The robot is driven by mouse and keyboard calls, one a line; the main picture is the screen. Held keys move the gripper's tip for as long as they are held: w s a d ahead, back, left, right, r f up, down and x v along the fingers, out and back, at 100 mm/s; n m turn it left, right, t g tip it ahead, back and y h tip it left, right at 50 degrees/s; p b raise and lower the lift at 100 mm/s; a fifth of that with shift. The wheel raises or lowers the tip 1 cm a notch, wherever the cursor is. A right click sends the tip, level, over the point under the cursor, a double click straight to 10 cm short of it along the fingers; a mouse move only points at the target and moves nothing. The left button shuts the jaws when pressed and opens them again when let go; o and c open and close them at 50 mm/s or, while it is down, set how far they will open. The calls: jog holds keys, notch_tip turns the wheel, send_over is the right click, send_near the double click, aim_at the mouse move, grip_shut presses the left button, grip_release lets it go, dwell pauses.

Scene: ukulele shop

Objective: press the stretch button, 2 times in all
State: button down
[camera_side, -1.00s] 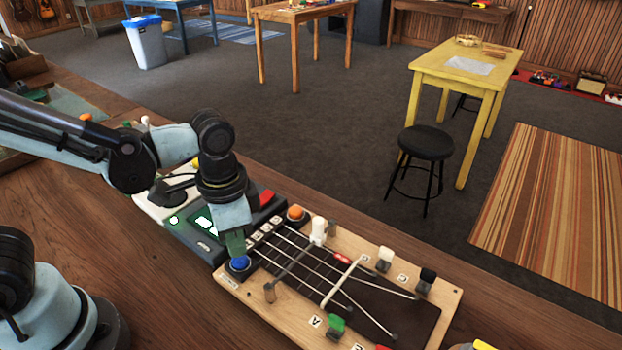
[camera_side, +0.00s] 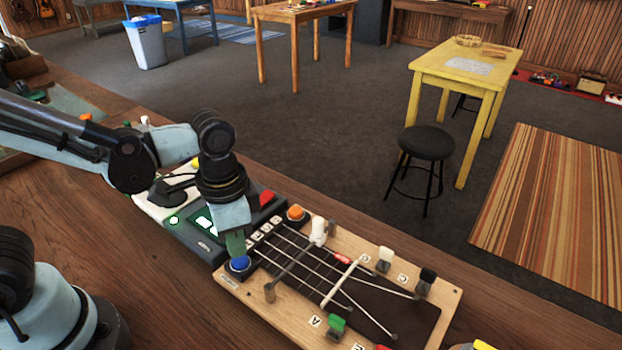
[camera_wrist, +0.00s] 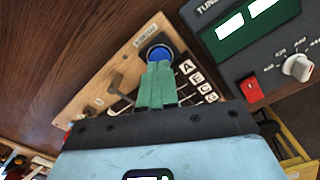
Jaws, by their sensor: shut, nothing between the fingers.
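A wooden board with strings carries a blue round button (camera_side: 239,264) at its near left corner and an orange button (camera_side: 296,212) at its far left corner. A small label plate (camera_wrist: 146,36) lies beside the blue button (camera_wrist: 158,53); I cannot read its words for sure. My gripper (camera_side: 236,251) is shut and empty, pointing down at the blue button. In the wrist view its green fingertips (camera_wrist: 157,66) overlap the button's edge. I cannot tell whether they touch it. The blue cap shows in both views.
The tuner box (camera_side: 205,226) with lit green displays stands left of the board. Tuning pegs, such as a white one (camera_side: 318,231) and a green one (camera_side: 336,326), rise from the board. Bare bench top (camera_side: 170,290) lies in front.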

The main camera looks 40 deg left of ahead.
jog(key=shift+f, duration=0.7)
jog(key=shift+f, duration=0.4)
jog(key=shift+r, duration=3.8)
jog(key=shift+a, duration=0.1)
jog(key=w+a+r+n+t, duration=0.2)
jog(key=a+n+t, duration=0.4)
jog(key=a+t, duration=0.1)
jog(key=shift+w+a, duration=0.25)
jog(key=shift+a, duration=0.65)
jog(key=shift+d+r, duration=0.1)
